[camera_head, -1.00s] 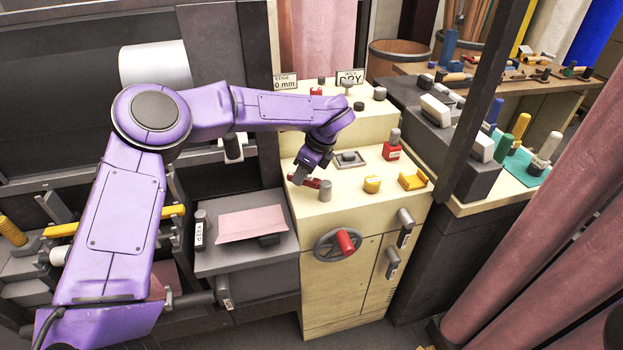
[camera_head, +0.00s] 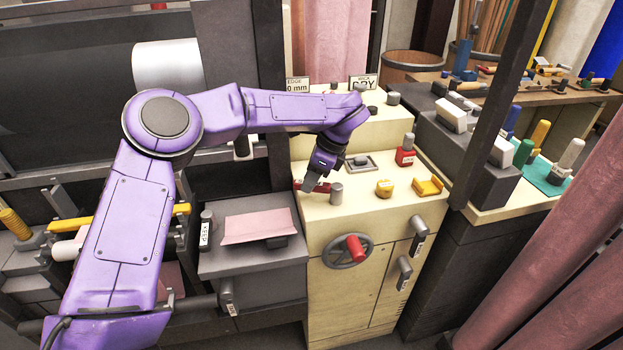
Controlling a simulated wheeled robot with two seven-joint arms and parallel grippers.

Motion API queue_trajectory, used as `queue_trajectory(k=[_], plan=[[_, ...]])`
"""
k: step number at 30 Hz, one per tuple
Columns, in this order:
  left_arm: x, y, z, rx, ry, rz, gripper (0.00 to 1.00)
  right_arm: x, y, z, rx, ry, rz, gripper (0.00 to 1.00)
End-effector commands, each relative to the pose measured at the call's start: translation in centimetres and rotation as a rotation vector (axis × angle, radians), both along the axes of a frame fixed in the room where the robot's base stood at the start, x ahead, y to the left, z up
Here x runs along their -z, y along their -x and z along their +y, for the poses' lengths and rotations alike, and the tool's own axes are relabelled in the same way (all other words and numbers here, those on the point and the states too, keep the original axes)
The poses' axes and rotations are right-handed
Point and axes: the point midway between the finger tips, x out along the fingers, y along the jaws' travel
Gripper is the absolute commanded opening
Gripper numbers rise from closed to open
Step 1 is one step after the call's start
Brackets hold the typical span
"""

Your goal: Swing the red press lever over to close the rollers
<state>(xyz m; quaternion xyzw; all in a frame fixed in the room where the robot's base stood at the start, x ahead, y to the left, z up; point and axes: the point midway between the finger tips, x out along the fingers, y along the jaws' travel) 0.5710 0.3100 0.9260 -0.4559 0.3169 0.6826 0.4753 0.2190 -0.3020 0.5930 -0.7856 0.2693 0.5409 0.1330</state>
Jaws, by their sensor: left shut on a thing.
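The red press lever (camera_head: 322,188) lies low on the cream cabinet's top, near its left edge, with a grey upright knob (camera_head: 336,193) at its right end. My left gripper (camera_head: 313,182) reaches down from behind and is shut on the lever near its left part. The fingers hide some of the lever, so its exact angle is hard to tell. The rollers the lever works on cannot be made out for certain. My right gripper is not in view.
On the cream cabinet (camera_head: 345,285) stand a red block with a grey knob (camera_head: 405,152), a yellow knob (camera_head: 384,188) and a yellow bracket (camera_head: 428,187). A handwheel with a red grip (camera_head: 355,247) is on its front. A dark post (camera_head: 497,100) rises at right.

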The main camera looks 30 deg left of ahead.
Motion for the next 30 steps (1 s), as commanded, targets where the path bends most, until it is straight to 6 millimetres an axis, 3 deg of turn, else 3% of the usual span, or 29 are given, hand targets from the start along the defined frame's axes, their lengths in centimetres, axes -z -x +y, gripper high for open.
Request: queue_trajectory(k=[1,2,3,4,14,17,24,30], plan=[[0.2,0.1,0.1,-0.001,-0.001,0.005,0.0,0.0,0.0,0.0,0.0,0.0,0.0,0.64],[0.2,0.1,0.1,-0.001,-0.001,0.005,0.34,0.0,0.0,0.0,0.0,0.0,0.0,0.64],[0.2,0.1,0.1,-0.001,-0.001,0.005,0.47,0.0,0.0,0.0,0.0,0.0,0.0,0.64],[0.2,0.1,0.1,0.001,-0.001,0.004,0.53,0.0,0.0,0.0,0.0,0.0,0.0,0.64],[-0.3,-0.1,-0.2,0.003,-0.001,0.001,0.53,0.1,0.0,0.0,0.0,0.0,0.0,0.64],[-1.7,-0.4,-0.8,0.002,-0.002,-0.002,0.53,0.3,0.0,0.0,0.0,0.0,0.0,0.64],[-7.1,-1.1,-2.8,0.001,-0.002,-0.002,0.53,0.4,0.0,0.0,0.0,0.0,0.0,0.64],[-9.4,-1.3,-3.6,0.0,0.0,0.002,0.53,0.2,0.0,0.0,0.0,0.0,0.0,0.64]])
